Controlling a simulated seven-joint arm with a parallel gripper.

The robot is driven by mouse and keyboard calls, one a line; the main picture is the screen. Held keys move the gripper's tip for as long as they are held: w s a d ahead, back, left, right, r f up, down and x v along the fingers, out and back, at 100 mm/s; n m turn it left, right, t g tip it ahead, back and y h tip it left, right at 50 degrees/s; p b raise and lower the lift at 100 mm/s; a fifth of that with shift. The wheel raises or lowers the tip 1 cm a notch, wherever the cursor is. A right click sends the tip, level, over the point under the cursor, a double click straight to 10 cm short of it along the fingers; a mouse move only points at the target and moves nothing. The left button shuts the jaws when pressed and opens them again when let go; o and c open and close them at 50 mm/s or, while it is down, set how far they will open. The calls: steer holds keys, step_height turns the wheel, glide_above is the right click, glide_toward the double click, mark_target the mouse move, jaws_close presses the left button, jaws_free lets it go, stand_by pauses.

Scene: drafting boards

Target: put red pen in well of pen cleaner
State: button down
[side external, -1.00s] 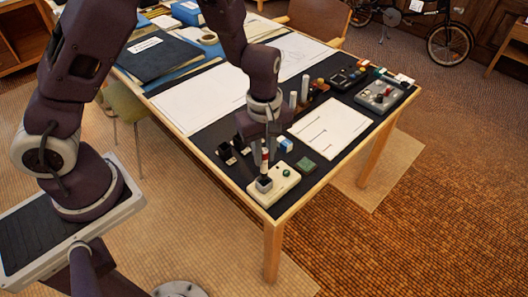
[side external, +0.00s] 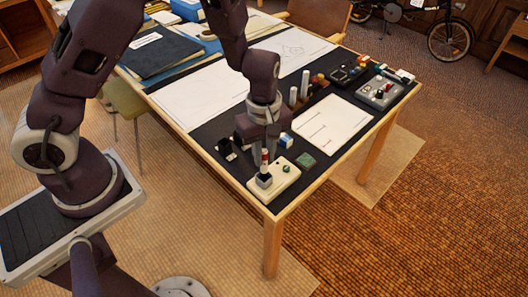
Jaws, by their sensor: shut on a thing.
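The pen cleaner (side external: 284,183) is a cream box near the table's front corner, with a dark raised well (side external: 264,181) on its left part and a green button (side external: 287,169). My gripper (side external: 265,151) points down above the well, shut on the red pen (side external: 265,157). The pen is upright, with red and white bands showing. Its lower end is at the well's mouth in the picture; I cannot tell whether the tip is inside. The fingers partly hide the pen's upper part.
Small dark blocks (side external: 226,149) stand left of my gripper. A blue-and-white box (side external: 286,140) and a green square (side external: 306,160) lie close on the right. White paper (side external: 333,122) and a grey device (side external: 380,92) are farther right.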

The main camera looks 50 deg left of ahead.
steer(key=shift+f, duration=0.15)
steer(key=shift+f, duration=0.6)
steer(key=c, duration=0.9)
jaws_free()
steer(key=shift+r, duration=3.55)
